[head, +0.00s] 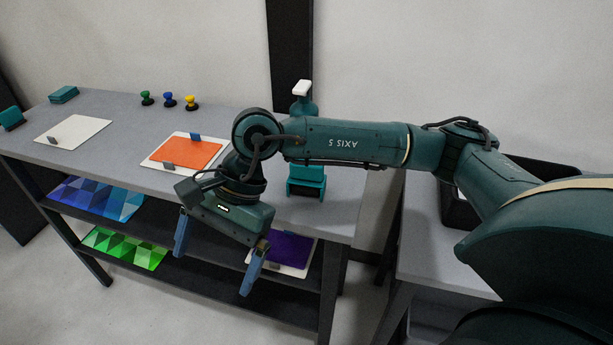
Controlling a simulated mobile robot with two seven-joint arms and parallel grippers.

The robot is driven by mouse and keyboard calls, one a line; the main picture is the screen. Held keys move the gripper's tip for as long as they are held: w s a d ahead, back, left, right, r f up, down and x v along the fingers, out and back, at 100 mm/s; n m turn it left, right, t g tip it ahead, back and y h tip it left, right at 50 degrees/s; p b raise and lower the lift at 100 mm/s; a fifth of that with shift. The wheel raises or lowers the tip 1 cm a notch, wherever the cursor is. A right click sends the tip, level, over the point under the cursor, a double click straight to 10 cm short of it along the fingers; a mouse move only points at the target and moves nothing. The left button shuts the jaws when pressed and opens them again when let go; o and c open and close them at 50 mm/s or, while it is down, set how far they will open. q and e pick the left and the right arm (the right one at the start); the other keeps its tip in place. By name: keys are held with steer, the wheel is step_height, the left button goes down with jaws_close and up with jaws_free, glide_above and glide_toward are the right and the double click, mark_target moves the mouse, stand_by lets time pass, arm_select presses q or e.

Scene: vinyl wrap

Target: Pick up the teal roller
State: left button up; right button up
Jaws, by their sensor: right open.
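A teal thing with a white, roll-like top (302,90) stands at the back of the grey table, partly hidden behind my right arm. It may be the teal roller, but I cannot tell for sure. A teal holder-like piece (306,181) sits on the table at right, below my forearm. My right gripper (217,255) is open and empty, its two blue fingers wide apart and pointing down. In the picture it lies over the table's front edge, left of and below both teal pieces. My left gripper is not in view.
The grey table (120,145) holds a white sheet (73,132), an orange sheet (186,153), a teal box (63,94) and three small knobbed pieces (168,100). Blue (98,198), green (125,248) and purple sheets (294,249) lie on shelves below. A black bin (455,208) stands at right.

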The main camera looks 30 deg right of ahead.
steer(key=w+d+r+n+t+h, duration=0.25)
steer(key=w+d+h, duration=0.35)
steer(key=d, duration=0.5)
steer(key=t+h, duration=0.3)
steer(key=h, duration=0.1)
glide_toward(308, 174)
steer(key=shift+m, duration=0.35)
steer(key=x, duration=0.3)
steer(key=w+x, duration=0.1)
steer(key=x, duration=0.2)
steer(key=shift+w+d+f, duration=0.1)
steer(key=shift+w+d, duration=0.1)
steer(key=shift+w, duration=0.05)
steer(key=shift+g, duration=0.25)
steer(key=shift+p+x, duration=0.65)
steer(key=shift+x, duration=2.2)
steer(key=shift+d, duration=0.1)
steer(key=shift+c, duration=0.6)
